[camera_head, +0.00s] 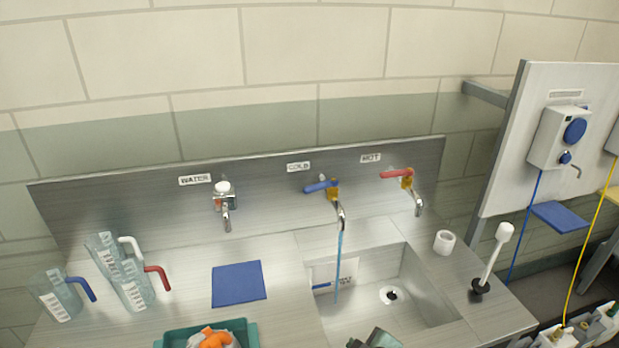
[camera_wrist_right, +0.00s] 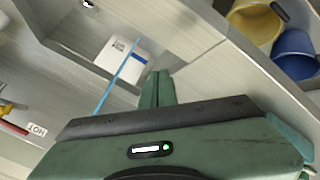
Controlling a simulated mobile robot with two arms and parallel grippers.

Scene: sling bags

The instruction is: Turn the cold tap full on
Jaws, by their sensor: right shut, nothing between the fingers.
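The cold tap (camera_head: 334,194) is under the COLD label on the steel splashback. Its blue lever (camera_head: 319,187) points left, and a blue water stream (camera_head: 339,262) runs from its spout into the sink. The stream also shows in the right wrist view (camera_wrist_right: 118,76). My right gripper (camera_wrist_right: 157,76) is shut and empty, its green fingers close together. A dark green part of it (camera_head: 375,338) shows at the bottom edge of the head view, in front of the sink and well away from the lever. My left gripper is not in view.
The hot tap (camera_head: 407,181) with a red lever stands right of the cold one; the water tap (camera_head: 225,198) stands left. Clear jugs (camera_head: 130,288), a blue mat (camera_head: 239,283) and a teal tray (camera_head: 250,332) are left.

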